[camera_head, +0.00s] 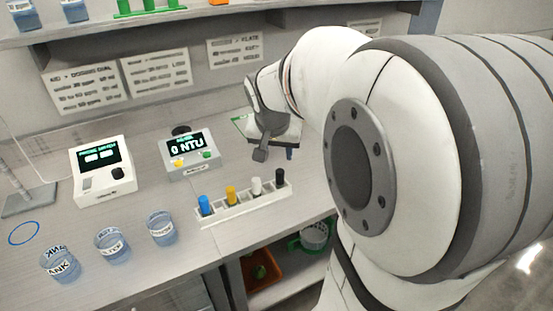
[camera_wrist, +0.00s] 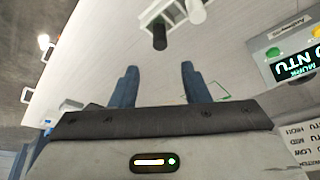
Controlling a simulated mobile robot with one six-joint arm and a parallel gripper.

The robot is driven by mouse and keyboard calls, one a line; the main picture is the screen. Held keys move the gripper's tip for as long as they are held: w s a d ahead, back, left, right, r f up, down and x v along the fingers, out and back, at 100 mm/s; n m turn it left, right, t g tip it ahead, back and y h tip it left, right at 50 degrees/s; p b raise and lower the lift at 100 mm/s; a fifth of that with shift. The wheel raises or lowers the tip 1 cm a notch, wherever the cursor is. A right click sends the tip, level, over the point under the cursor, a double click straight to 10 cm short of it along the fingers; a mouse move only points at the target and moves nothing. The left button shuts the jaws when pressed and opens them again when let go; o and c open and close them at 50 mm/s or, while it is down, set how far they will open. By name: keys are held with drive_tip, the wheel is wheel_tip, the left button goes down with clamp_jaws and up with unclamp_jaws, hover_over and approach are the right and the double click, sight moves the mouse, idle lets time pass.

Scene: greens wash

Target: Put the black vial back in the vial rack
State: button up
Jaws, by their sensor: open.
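The vial rack (camera_head: 243,204) is a long white holder on the bench in the head view. The black vial (camera_head: 280,177) stands upright at its right end.
A turbidity meter (camera_head: 191,153) reading 0 NTU stands behind the rack. Another white instrument (camera_head: 103,172) stands farther left. Several labelled beakers, one at the rack's left (camera_head: 161,228), stand near the front edge. An orange bin (camera_head: 262,268) sits below the bench.

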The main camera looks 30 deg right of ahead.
drive_tip(key=s+a+f+n+g+y, duration=0.1)
drive_tip(key=s+a+f+n+y, duration=0.1)
drive_tip(key=s+a+n, duration=0.5)
drive_tip(key=s+a+f, duration=0.1)
drive_tip(key=s+a, duration=0.3)
drive_tip(key=s, duration=0.4)
drive_tip(key=shift+s+a+f+y, duration=0.2)
drive_tip(key=shift+s+f+y, duration=0.1)
drive_tip(key=shift+f+y, duration=0.1)
drive_tip(key=shift+c, duration=0.6)
